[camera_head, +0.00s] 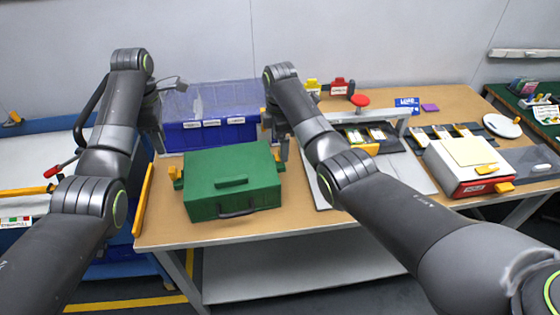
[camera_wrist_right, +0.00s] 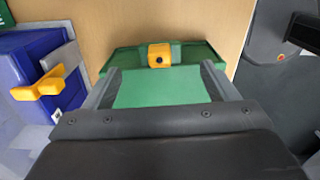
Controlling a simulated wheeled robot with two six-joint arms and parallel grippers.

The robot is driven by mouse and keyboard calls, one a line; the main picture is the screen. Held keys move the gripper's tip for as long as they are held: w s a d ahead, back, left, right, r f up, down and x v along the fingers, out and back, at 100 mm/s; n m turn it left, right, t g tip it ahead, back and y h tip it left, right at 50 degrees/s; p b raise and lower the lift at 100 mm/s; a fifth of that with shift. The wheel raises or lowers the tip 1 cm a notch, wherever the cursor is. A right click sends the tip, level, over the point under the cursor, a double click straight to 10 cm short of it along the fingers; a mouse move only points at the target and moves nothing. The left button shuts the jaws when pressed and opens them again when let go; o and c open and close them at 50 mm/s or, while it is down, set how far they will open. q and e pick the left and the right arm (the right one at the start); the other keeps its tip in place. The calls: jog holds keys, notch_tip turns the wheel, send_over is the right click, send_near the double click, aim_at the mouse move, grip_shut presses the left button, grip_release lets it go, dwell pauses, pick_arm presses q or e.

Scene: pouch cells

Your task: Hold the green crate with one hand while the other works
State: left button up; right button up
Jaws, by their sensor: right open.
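The green crate (camera_head: 232,183) sits on the wooden table with its lid down, a dark handle on its front and yellow latches on its left and right sides. My right gripper (camera_head: 280,148) is at the crate's right side. In the right wrist view my right gripper (camera_wrist_right: 160,76) is open, with part of the green crate (camera_wrist_right: 160,92) showing between its fingers and a yellow latch (camera_wrist_right: 159,54) beyond. I cannot tell whether the fingers touch the crate. My left gripper (camera_head: 158,138) hangs up and left of the crate, apart from it; its jaws are too small to judge.
A blue bin (camera_head: 190,137) with a clear lid stands behind the crate. A red and white box (camera_head: 470,180) with yellow latches is at the right. A press with a red knob (camera_head: 359,100) stands over a tray behind my right forearm. The table's front edge is close to the crate.

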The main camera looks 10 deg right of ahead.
aim_at(280, 163)
notch_tip(280, 163, down, 9)
jog(key=shift+r, duration=0.2)
dwell(0.3)
jog(key=c, duration=1.4)
